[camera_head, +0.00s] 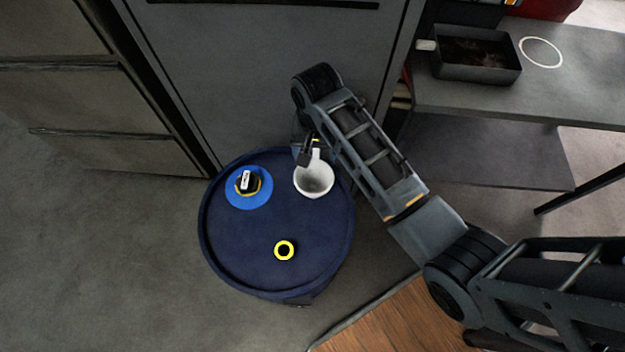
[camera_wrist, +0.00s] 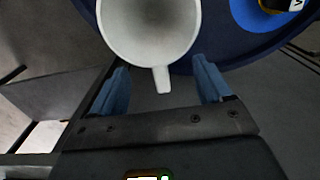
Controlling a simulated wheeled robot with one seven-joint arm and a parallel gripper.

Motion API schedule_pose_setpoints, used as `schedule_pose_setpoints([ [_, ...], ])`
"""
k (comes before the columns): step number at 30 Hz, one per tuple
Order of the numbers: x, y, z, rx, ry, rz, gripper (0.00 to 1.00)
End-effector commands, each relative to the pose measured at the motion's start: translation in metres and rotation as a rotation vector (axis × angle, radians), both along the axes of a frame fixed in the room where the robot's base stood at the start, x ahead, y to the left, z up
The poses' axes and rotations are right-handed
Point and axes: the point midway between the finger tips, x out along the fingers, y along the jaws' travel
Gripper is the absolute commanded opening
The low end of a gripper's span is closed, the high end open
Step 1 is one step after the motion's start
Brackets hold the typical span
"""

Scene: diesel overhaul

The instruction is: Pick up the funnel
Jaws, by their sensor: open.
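The white funnel (camera_head: 314,181) stands on the blue drum at its upper right, with its wide mouth up and its handle tab pointing toward my gripper. My gripper (camera_head: 309,152) is just behind the funnel in the head view, partly hidden by my own arm. In the wrist view the funnel (camera_wrist: 150,28) fills the top middle, and its tab (camera_wrist: 161,80) lies between the two blue fingertips of my gripper (camera_wrist: 163,85). The fingers are open, with a gap on each side of the tab. The funnel's lower part is hidden.
A grey cabinet (camera_head: 270,70) stands close behind. A bench (camera_head: 560,95) with a dark tray (camera_head: 475,70) is at right.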

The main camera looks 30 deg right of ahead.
Motion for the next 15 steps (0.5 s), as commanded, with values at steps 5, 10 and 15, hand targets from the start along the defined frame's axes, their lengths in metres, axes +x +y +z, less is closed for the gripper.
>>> schedule_pose_setpoints([
  [5,-0.001,0.000,-0.026,0.000,0.004,-0.001,0.78],
  [10,-0.001,0.000,-0.044,0.000,0.001,0.000,0.78],
  [15,-0.001,0.000,-0.048,0.001,0.001,0.000,0.78],
])
